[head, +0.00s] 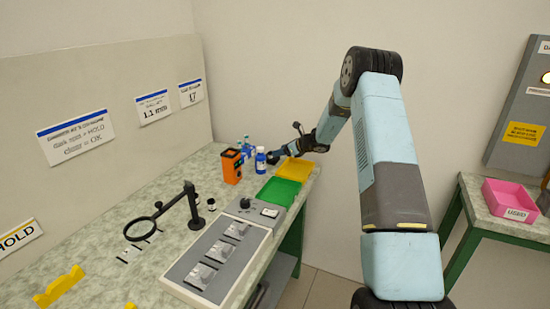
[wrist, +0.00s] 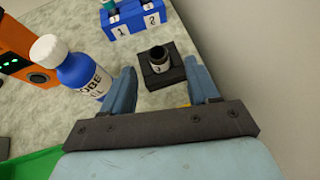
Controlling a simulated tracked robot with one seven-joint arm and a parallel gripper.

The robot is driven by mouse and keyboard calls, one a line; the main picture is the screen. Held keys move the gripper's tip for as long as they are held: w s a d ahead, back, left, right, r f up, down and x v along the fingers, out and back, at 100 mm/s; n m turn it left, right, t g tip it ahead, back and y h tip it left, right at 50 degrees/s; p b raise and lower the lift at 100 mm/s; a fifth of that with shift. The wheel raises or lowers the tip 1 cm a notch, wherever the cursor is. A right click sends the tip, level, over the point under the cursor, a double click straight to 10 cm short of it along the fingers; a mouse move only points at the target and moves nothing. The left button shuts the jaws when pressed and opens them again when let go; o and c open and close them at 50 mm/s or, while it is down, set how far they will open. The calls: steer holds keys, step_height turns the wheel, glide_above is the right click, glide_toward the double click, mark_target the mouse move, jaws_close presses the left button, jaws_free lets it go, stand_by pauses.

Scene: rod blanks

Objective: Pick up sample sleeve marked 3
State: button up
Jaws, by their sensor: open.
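The sample sleeve (wrist: 160,64) is a small dark upright cylinder with a pale label that seems to read 3. It stands in a square black holder (wrist: 164,78) on the bench. In the wrist view my gripper (wrist: 162,82) is open, with one blue finger to the left of the holder and one to the right. The sleeve is between the fingers and slightly beyond them, with no contact visible. In the head view my gripper (head: 275,156) is small at the bench's far end, and the sleeve cannot be made out there.
A blue rack (wrist: 136,21) marked 1 and 2 stands beyond the holder. A white-capped blue bottle (wrist: 80,75) is close to the left finger, with an orange device (wrist: 25,45) behind. Green (head: 279,191) and yellow (head: 295,170) trays lie near the bench edge.

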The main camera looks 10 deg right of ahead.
mark_target(271, 156)
steer(key=shift+x, duration=2.65)
steer(key=shift+s+a, duration=0.1)
steer(key=shift+c, duration=0.2)
steer(key=c, duration=1.1)
